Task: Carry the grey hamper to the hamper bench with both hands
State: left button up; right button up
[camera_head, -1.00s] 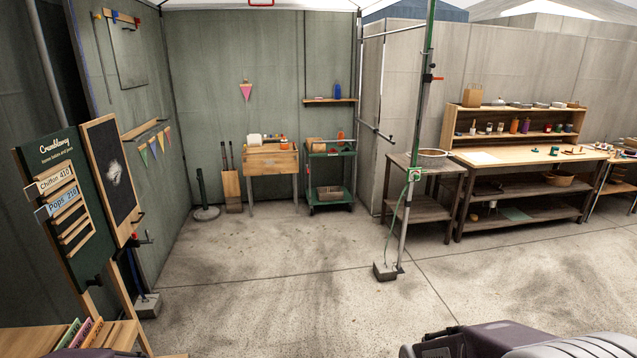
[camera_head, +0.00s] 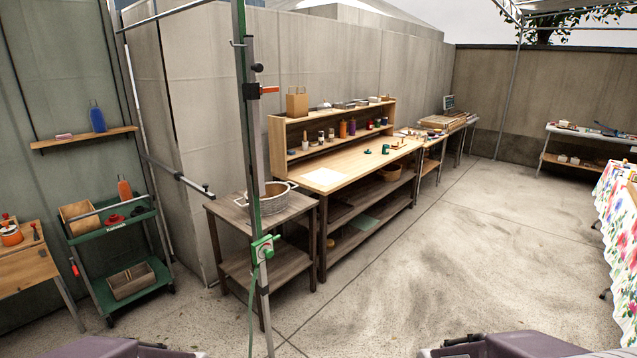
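A round grey basket-like vessel with pale loop handles (camera_head: 275,203) stands on a small dark wooden table (camera_head: 235,208); it may be the grey hamper, but I cannot be sure. A green pole partly hides it. No bench is clearly marked as the hamper bench; a long wooden workbench (camera_head: 345,177) stands just right of the small table. Only parts of my two arms show at the bottom edge. Neither gripper's fingertips are in view, and nothing is seen held.
The green upright pole (camera_head: 246,150) stands in front of the small table. A green cart (camera_head: 98,228) is at left. A flower-patterned cloth table (camera_head: 617,225) is at the right edge. The concrete floor (camera_head: 440,265) between is clear.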

aim_at(357, 163)
jog(key=i+l+z, duration=0.1)
jog(key=i+z, duration=0.3)
jog(key=i, duration=0.55)
jog(key=i+j+z, duration=0.15)
jog(key=i+z, duration=0.25)
jog(key=i, duration=0.5)
jog(key=i+j+u, duration=0.1)
jog(key=i+u, duration=0.8)
jog(key=i+l+u, duration=0.3)
jog(key=i+u, duration=0.15)
jog(key=i+j+u, duration=0.1)
jog(key=i+u, duration=0.6)
jog(key=i+l+u, duration=0.15)
jog(key=i+u, duration=0.2)
jog(key=i, duration=0.15)
